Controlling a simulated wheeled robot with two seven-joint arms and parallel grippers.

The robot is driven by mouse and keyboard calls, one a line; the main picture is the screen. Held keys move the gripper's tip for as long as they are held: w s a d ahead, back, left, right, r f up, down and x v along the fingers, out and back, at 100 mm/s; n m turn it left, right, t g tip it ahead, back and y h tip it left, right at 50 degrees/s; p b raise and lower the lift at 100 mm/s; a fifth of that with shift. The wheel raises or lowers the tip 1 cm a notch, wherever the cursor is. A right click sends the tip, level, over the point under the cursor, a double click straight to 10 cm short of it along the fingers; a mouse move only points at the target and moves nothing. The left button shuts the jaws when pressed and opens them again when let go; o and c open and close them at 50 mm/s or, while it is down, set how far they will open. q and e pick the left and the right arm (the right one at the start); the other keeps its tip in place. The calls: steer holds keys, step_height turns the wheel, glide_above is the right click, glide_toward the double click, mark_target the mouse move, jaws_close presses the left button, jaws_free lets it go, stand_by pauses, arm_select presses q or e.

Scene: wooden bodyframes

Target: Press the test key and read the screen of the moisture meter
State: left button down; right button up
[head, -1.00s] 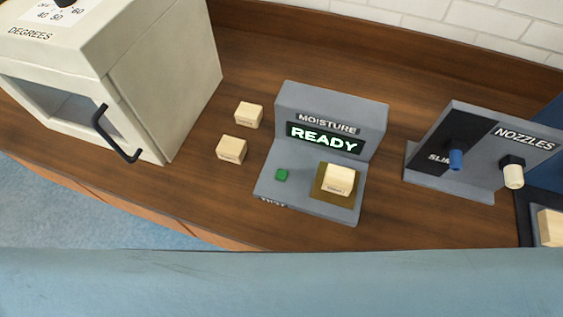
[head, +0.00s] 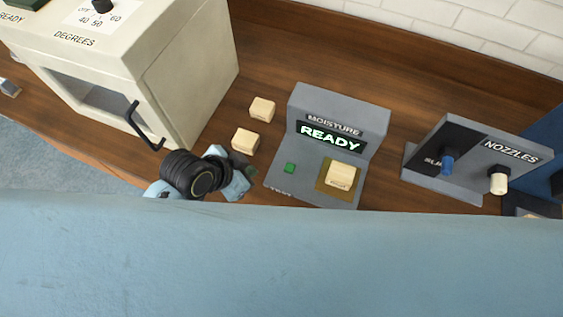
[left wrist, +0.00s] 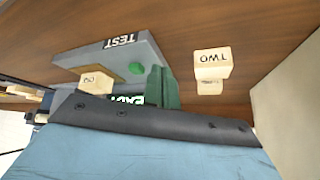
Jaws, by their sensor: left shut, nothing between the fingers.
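The grey moisture meter (head: 335,97) stands on the bench, and its screen (head: 331,137) reads READY in light letters. Its green test key (head: 290,168) is on the base at the left, and it also shows in the left wrist view (left wrist: 135,68) near the upside-down word TEST. A wooden block (head: 341,175) sits on the meter's brownish plate. My left gripper (head: 249,172) is shut and empty, just left of the meter base. In the left wrist view its dark green fingers (left wrist: 164,88) are together beside the key and hide part of the meter. My right gripper is not in view.
Two loose wooden blocks (head: 262,109) (head: 245,141) lie left of the meter, close to my gripper; one reads TWO in the wrist view (left wrist: 212,62). A white oven (head: 180,95) with a black handle stands farther left. The nozzle stand (head: 490,150) is at the right.

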arm_select(q)
steer(key=w+d+r+m+g+h+p, duration=0.2)
steer(key=w+d+r+m+h, duration=0.2)
steer(key=m, duration=0.9)
steer(key=d+r, duration=0.3)
steer(key=d, duration=0.1)
steer(key=shift+d+r, duration=0.2)
steer(key=shift+r, duration=0.05)
step_height(320, 180, down, 8)
steer(key=b, duration=0.6)
steer(key=shift+r+b, duration=0.15)
steer(key=shift+b, duration=0.25)
steer(key=shift+f+b, duration=0.4)
steer(key=shift+f, duration=0.15)
steer(key=shift+f, duration=0.1)
steer(key=shift+f, duration=0.3)
